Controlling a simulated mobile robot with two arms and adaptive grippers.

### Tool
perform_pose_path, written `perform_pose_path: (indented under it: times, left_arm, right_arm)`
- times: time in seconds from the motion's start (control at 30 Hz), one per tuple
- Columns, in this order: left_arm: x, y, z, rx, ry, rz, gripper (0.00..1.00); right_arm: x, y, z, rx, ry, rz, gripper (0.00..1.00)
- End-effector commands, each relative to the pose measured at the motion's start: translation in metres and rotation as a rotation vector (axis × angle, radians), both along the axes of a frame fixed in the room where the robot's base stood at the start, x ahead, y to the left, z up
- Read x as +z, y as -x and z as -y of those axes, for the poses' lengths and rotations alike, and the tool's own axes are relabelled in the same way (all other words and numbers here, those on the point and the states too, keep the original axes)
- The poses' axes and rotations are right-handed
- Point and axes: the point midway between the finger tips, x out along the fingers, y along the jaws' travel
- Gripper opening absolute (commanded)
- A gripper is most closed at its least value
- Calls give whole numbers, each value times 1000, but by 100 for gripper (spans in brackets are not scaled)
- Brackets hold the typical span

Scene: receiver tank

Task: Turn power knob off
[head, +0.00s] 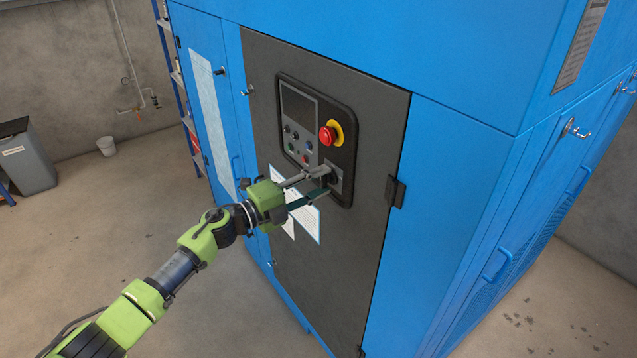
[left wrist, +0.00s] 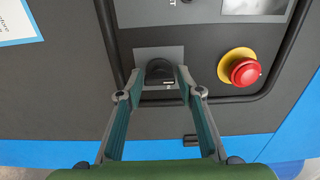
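The power knob (head: 334,177) is a black rotary knob on a grey plate at the lower right of the control panel (head: 297,104). In the left wrist view the knob (left wrist: 160,70) is dark and rounded, with a small light mark near its lower edge. My left gripper (head: 327,181) reaches the panel with its fingers spread. In the left wrist view the fingertips (left wrist: 160,76) stand on either side of the knob, very close to it; contact is not clear. In the head view the fingers partly hide the knob. My right gripper is not in view.
A red emergency stop with a yellow collar (head: 330,134) sits above the knob. White paper sheets (head: 296,210) are stuck to the dark door below. A black door latch (head: 395,191) juts out at right. A grey bin (head: 27,160) stands far left. Floor before the cabinet is clear.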

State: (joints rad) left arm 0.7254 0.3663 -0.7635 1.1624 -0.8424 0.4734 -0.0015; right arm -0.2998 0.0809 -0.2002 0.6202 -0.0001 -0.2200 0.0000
Motion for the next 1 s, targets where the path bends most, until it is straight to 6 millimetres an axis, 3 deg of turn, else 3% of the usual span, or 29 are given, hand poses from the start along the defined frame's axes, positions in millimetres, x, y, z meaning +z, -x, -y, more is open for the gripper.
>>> perform_pose_path:
  times: [0.47,1.0]
  left_arm:
    - [-2,5,-8,0,-3,0,45]
    - [-2,63,-88,0,-2,0,45]
  right_arm:
    - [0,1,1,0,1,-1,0]
    - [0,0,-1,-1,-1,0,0]
